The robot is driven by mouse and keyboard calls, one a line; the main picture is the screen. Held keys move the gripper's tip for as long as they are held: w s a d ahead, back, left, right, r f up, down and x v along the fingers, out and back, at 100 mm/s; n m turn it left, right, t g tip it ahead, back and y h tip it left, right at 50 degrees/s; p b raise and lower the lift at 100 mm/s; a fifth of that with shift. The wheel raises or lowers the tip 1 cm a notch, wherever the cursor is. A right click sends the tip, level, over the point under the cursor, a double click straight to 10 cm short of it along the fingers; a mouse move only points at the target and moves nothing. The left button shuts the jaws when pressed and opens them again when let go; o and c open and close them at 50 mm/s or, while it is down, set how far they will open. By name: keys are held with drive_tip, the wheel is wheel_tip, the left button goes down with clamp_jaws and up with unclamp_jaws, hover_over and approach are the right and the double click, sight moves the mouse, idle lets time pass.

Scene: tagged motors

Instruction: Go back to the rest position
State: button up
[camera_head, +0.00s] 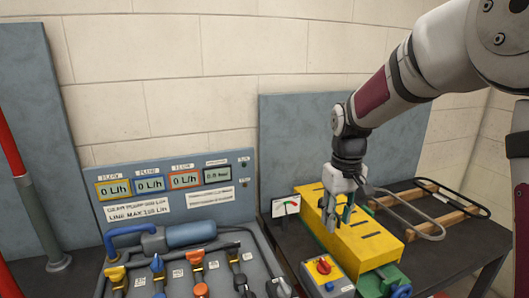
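I see nothing clearly held. I cannot tell whether the fingertips touch the box or are just above it. The gripper covers part of the box's top and its dark slots.
The box stands on a dark table (465,247) beside a wire rack with wooden slats (432,205). A red-knob switch box (325,270) and a small gauge (286,206) are near. At left, a panel has flow displays (150,185), a blue motor (190,234) and several valves.

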drive_tip(key=s+r+m+t, duration=0.1)
drive_tip(key=s+r, duration=0.3)
drive_tip(key=s, duration=0.3)
drive_tip(key=s+r+t, duration=0.1)
drive_tip(key=s+r, duration=0.4)
drive_tip(key=s, duration=0.2)
drive_tip(key=s+f+m+t, duration=0.1)
drive_tip(key=s+m, duration=0.1)
drive_tip(key=s, duration=1.2)
drive_tip(key=shift+s+d+t, duration=0.2)
drive_tip(key=shift+s+t, duration=0.1)
drive_tip(key=shift+s, duration=0.1)
